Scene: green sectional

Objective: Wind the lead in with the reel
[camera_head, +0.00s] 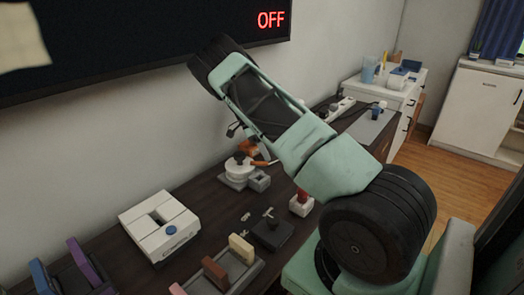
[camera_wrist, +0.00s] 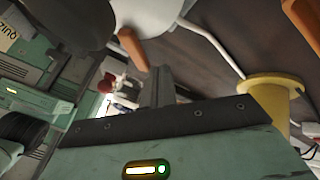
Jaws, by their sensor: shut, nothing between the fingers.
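A white lead (camera_wrist: 211,46) runs from there toward a yellow flanged post (camera_wrist: 272,86). My gripper (camera_wrist: 157,72) is shut and empty, its tips close to the orange handle; I cannot tell whether they touch. In the head view my arm hides the fingers.
A black box with a lever (camera_head: 271,230), a red-topped block (camera_head: 301,203) and a grey holder with tan blocks (camera_head: 228,270) stand nearer. The wall screen (camera_head: 120,35) reads OFF.

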